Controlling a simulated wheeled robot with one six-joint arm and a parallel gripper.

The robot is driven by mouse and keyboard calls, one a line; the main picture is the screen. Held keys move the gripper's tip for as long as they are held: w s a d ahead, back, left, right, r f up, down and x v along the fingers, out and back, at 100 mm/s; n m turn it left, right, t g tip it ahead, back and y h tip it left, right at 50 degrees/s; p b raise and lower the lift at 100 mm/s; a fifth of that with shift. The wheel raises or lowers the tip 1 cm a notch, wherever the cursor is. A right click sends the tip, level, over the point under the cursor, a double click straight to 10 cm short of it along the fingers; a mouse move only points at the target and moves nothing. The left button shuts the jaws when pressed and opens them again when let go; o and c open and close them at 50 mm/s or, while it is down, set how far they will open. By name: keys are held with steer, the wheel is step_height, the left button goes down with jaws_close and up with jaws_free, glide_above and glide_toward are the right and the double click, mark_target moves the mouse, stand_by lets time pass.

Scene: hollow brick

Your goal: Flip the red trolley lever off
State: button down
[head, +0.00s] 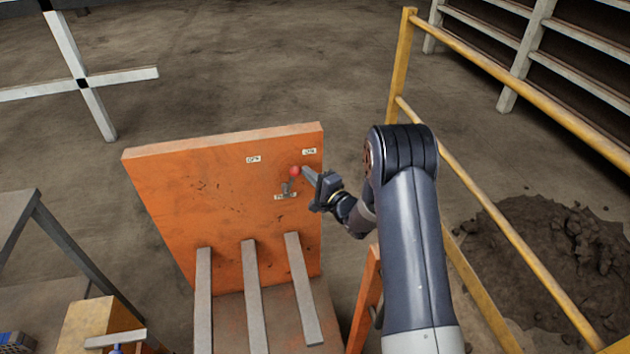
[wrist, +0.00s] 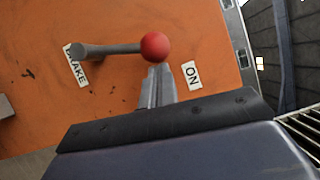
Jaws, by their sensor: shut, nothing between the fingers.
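The red-knobbed trolley lever (head: 295,171) stands on the orange panel, leaning up and slightly right, nearer the ON label (head: 309,151) than the OFF label (head: 253,159). In the wrist view the red knob (wrist: 155,46) ends a grey rod that rises from beside the BRAKE label (wrist: 73,66). My gripper (head: 309,174) is shut and empty, just right of the knob. In the wrist view its closed fingertips (wrist: 157,70) lie just below the knob, with the ON label (wrist: 191,75) to their right. I cannot tell whether they touch the knob.
The orange panel (head: 220,205) is the trolley's upright end, with grey bars (head: 250,285) in front. A yellow railing (head: 480,190) runs along the right, with a dirt heap (head: 570,245) beyond. A grey table frame (head: 60,235) stands left. Floor behind the panel is clear.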

steer(key=n, duration=0.1)
steer(key=a+r, duration=0.1)
steer(key=a+n+g, duration=0.1)
steer(key=shift+s+a+r+n+h+b, duration=0.15)
steer(key=shift+s+r+n+h+b, duration=0.15)
steer(key=shift+b, duration=0.1)
steer(key=s+a+n+g+h+b, duration=0.1)
steer(key=a+n+h+b, duration=0.2)
steer(key=a+n+b, duration=0.2)
steer(key=shift+s+a+n, duration=0.2)
steer(key=shift+a+n, duration=0.2)
steer(key=shift+a, duration=0.85)
steer(key=shift+a+r, duration=0.1)
steer(key=shift+r, duration=0.1)
